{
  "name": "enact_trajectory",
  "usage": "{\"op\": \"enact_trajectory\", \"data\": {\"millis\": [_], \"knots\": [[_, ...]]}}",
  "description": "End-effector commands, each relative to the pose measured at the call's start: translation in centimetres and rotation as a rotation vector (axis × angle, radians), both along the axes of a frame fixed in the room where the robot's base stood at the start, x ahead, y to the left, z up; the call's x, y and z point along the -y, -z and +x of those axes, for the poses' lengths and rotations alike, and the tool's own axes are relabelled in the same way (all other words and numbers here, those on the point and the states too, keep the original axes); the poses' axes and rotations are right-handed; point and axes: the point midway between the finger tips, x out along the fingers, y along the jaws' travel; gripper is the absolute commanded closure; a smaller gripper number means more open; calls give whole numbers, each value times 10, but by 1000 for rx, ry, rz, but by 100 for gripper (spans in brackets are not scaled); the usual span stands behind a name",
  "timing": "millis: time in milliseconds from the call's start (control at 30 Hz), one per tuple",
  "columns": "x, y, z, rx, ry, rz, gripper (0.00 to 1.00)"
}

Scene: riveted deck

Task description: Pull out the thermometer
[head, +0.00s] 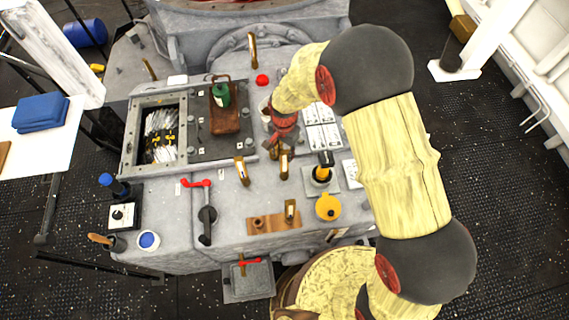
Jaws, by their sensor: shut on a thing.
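My arm reaches over the grey machine top from the right, and my gripper (284,143) points down at its middle. The gripper is shut on a slim brass-cased thermometer (285,163), whose pale face shows just below the fingers. The fingers and wrist hide part of it, and I cannot tell whether its lower end is still seated in the machine. A similar brass-cased piece (241,171) stands to the left, and another (290,210) stands nearer, on a brown wooden strip (262,225).
A black-and-yellow-topped fitting (323,173) and a yellow round cap (328,207) stand close on the right. A red-handled lever (207,212) is at left. A green bottle (221,95) sits in a brown tray (224,122) behind. An open bay (127,140) lies further left.

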Motion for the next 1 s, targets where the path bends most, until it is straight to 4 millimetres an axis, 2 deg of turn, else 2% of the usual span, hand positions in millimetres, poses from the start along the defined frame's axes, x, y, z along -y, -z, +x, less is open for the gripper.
{"op": "enact_trajectory", "data": {"millis": [267, 1000], "knots": [[0, -2, 0, 1, 0, 0, 98], [0, -29, 1, 1, 0, 0, 98]]}}
